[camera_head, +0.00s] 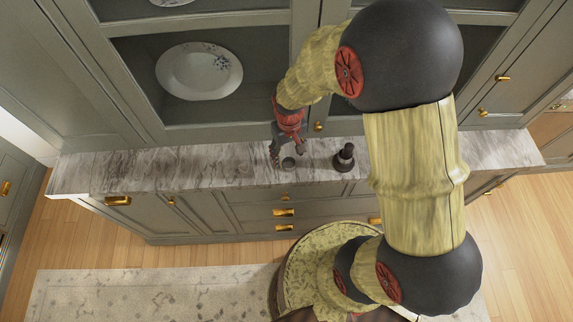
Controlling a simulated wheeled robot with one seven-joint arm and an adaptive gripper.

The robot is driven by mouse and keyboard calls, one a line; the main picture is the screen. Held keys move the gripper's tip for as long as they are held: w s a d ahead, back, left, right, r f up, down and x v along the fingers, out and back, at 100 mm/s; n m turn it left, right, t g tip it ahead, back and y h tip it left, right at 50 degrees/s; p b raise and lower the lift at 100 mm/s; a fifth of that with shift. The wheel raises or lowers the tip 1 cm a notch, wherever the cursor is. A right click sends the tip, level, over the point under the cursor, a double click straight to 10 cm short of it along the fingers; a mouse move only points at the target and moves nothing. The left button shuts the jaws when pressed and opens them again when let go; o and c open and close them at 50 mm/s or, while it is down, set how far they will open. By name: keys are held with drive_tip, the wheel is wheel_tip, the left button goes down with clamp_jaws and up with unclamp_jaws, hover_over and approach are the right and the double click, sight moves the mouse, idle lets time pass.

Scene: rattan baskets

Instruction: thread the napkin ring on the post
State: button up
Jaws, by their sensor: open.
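A small grey ring (288,163), apparently the napkin ring, rests on the marble counter near its middle. My gripper (287,154) is open just above or beside it, one finger at the ring's left and the other at its upper right. I cannot tell whether the fingers touch the ring. A dark post (344,157) with a wide round base stands upright on the counter, a short way right of the ring. Its top appears bare.
The marble counter (170,170) is clear to the left. Grey cabinets with glass doors rise behind it, with a patterned plate (199,71) behind the glass. Drawers with brass handles (283,212) are below. A pale rug (140,295) lies on the wooden floor.

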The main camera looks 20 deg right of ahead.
sight(289, 167)
wheel_tip(289, 167, down, 5)
drive_tip(key=shift+d+r, duration=0.1)
drive_tip(key=shift+c, duration=0.3)
drive_tip(key=c, duration=1)
